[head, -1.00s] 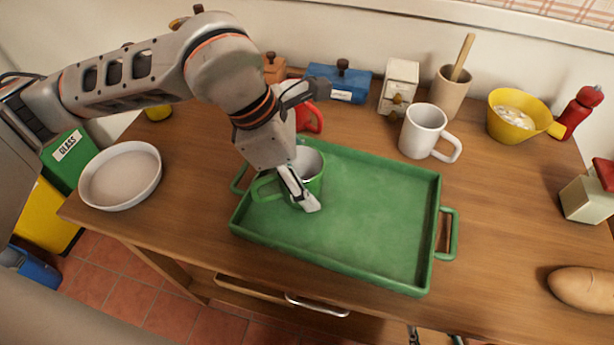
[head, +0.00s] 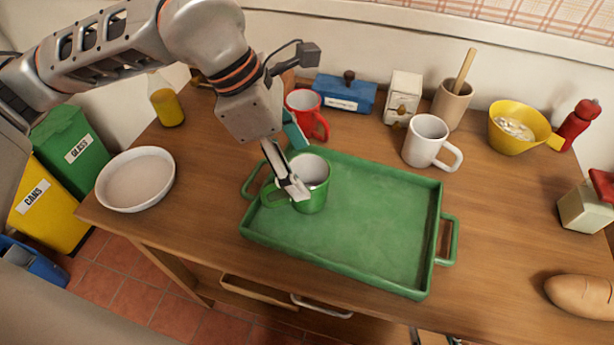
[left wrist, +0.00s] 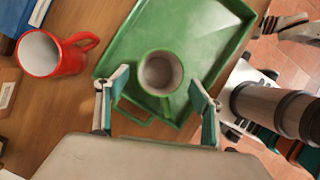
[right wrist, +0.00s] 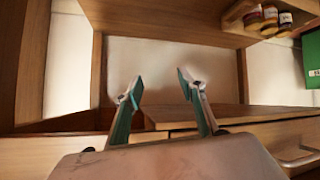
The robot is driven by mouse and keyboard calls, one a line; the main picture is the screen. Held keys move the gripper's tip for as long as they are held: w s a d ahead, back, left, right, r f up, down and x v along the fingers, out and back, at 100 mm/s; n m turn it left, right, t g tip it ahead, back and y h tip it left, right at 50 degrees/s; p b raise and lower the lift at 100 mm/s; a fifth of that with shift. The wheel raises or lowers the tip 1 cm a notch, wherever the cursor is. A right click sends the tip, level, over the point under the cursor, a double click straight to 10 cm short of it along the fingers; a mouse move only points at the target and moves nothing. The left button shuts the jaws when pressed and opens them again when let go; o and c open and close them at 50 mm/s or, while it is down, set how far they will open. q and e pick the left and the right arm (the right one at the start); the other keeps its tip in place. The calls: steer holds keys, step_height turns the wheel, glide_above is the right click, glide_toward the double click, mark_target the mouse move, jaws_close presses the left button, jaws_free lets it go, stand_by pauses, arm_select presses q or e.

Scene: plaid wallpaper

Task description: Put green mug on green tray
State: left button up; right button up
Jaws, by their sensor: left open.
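The green mug (head: 316,199) stands upright inside the left part of the green tray (head: 370,235), its handle pointing left in the head view. It also shows in the left wrist view (left wrist: 160,73), with its handle toward my left gripper. My left gripper (head: 290,172) is open, just above the handle side of the mug, and hides part of it. In the left wrist view its fingers (left wrist: 160,88) are spread wide, apart from the mug body. My right gripper (right wrist: 159,84) is open and empty, facing wooden shelving below.
A red mug (head: 303,102) stands behind the tray, close to my left gripper. A white mug (head: 425,140), a yellow bowl (head: 512,135) and a blue box (head: 345,93) stand farther back. A white dish (head: 135,180) is at left. Most of the tray is clear.

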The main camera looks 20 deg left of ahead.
arm_select(q)
steer(key=v, duration=0.4)
steer(key=shift+a+r+p, duration=0.1)
steer(key=shift+r+p, duration=0.1)
steer(key=shift+p, duration=0.1)
steer(key=shift+s, duration=0.15)
